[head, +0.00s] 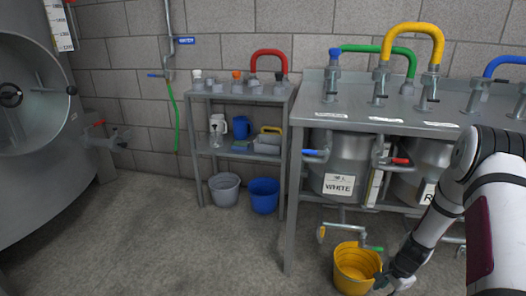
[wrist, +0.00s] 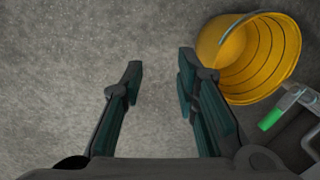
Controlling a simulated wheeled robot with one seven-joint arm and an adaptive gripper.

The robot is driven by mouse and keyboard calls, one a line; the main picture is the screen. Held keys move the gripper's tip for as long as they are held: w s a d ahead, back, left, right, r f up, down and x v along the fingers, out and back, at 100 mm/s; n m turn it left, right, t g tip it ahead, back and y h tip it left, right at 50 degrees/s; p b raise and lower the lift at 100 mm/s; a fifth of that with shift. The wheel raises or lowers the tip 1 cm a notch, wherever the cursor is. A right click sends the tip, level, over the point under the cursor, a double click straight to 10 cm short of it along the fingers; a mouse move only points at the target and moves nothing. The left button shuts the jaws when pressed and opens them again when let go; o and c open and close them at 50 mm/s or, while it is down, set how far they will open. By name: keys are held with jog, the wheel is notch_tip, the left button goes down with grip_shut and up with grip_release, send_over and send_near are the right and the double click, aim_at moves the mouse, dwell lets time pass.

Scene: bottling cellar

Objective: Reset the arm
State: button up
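My arm reaches in from the right of the head view, bent downward. My gripper (head: 388,281) is low, just right of a yellow bucket (head: 356,268) that stands on the floor below the steel bench. In the wrist view my gripper (wrist: 160,75) has its two fingers well apart, with only bare concrete floor between them. The yellow bucket (wrist: 248,55) shows in the wrist view just right of the right finger. Whether that finger touches the bucket I cannot tell.
A steel bench (head: 400,118) with hose-linked fittings holds tanks, one labelled WHITE (head: 339,185). A green-tipped valve (wrist: 268,120) is close to the bucket. A shelf (head: 240,158), grey bucket (head: 224,188) and blue bucket (head: 264,195) stand left. Floor at the left front is free.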

jog(key=a+r+n, duration=0.3)
jog(key=a+r, duration=0.2)
jog(key=r, duration=0.7)
jog(key=a+r+n, duration=0.3)
jog(key=a+r, duration=0.1)
jog(key=r, duration=0.8)
jog(key=s+a+r+n, duration=0.2)
jog(key=s+a+r, duration=0.25)
jog(key=r, duration=0.25)
jog(key=s+a+r+n, duration=0.2)
jog(key=s+a+r, duration=0.1)
jog(key=s+r, duration=0.4)
jog(key=s+a+r+n, duration=0.2)
jog(key=s+r, duration=0.1)
jog(key=s, duration=0.5)
jog(key=s+a+r+n+g+p, duration=0.1)
jog(key=s+r+n, duration=0.1)
jog(key=s, duration=0.6)
jog(key=s+a+r+n, duration=0.2)
jog(key=s+r, duration=0.1)
jog(key=s, duration=0.5)
notch_tip(320, 180, up, 40)
jog(key=t+p, duration=0.3)
jog(key=p, duration=3.5)
jog(key=shift+w+t, duration=0.15)
jog(key=shift+t, duration=0.15)
